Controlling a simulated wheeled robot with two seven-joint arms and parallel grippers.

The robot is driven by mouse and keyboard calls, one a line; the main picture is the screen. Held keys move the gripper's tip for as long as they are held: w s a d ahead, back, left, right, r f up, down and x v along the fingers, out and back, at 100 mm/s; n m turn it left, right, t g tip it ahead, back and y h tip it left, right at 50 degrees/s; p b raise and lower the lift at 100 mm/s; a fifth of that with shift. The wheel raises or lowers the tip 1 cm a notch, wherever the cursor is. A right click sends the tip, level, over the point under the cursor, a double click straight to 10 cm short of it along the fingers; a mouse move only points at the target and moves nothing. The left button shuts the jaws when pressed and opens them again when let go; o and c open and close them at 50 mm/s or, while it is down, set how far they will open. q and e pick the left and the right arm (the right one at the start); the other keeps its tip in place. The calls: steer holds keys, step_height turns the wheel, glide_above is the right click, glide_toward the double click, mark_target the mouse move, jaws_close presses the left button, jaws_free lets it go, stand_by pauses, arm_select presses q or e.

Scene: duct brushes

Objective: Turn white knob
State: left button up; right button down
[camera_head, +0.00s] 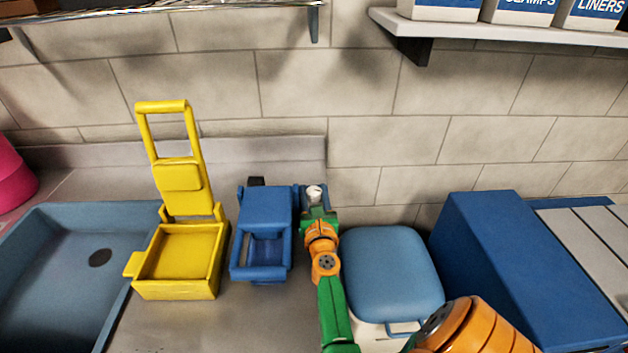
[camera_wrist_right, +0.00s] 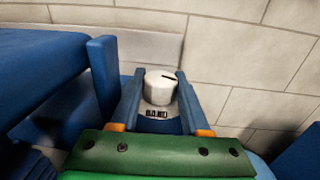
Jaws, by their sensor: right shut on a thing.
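The white knob (camera_head: 314,192) sits on the right side of a blue device (camera_head: 266,207) on the counter. In the right wrist view the white knob (camera_wrist_right: 160,86) has a dark mark near its top edge and dark lettering below it. My right gripper (camera_head: 316,203) reaches the knob from the front. Its two blue fingers (camera_wrist_right: 159,92) are shut on the knob, one on each side. My left gripper is not in view.
A yellow tray with an upright handle (camera_head: 180,250) stands left of the blue device. A blue sink (camera_head: 50,265) is further left. A blue-lidded bin (camera_head: 390,268) and a large blue box (camera_head: 515,270) stand to the right. Shelves overhang the wall.

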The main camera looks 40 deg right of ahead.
steer(key=shift+r, duration=0.1)
steer(key=c, duration=0.7)
jaws_free()
steer(key=shift+o, duration=0.2)
